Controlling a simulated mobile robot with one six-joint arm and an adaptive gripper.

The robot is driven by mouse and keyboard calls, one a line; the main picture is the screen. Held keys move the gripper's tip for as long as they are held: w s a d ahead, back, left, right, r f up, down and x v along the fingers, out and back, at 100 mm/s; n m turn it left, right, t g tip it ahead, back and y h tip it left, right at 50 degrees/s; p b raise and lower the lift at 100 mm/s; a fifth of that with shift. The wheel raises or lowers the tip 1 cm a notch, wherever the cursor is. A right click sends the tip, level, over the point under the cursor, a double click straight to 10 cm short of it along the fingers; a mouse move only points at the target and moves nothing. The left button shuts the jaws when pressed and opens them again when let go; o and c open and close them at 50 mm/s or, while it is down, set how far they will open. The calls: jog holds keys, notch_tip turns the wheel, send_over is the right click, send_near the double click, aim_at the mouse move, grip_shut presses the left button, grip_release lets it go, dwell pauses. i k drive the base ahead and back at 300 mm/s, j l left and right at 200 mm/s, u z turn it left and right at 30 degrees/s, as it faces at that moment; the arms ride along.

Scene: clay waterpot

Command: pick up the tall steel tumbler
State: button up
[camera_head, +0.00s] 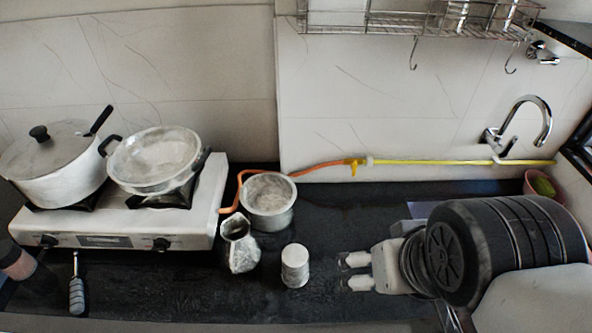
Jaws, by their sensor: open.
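A pale, silvery upright cylinder (295,268), which looks like the steel tumbler, stands on the dark counter near the middle of the view. Its top looks light and flat; I cannot tell whether it is open or inverted. My gripper (347,272) is to its right, with two pale fingers pointing left at it. The fingers are apart and empty, with a short gap of bare counter between them and the tumbler. My dark wrist and arm reach in from the right and hide part of the counter.
A mottled jug (240,250) stands just left of the tumbler, and a steel pot (268,217) behind it. A white stove (120,228) carries a lidded pot (50,170) and a pan (153,160). A wire rack (410,18) hangs above. Counter in front is clear.

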aim_at(295, 257)
jog(key=j+z, duration=0.15)
jog(key=j, duration=1.2)
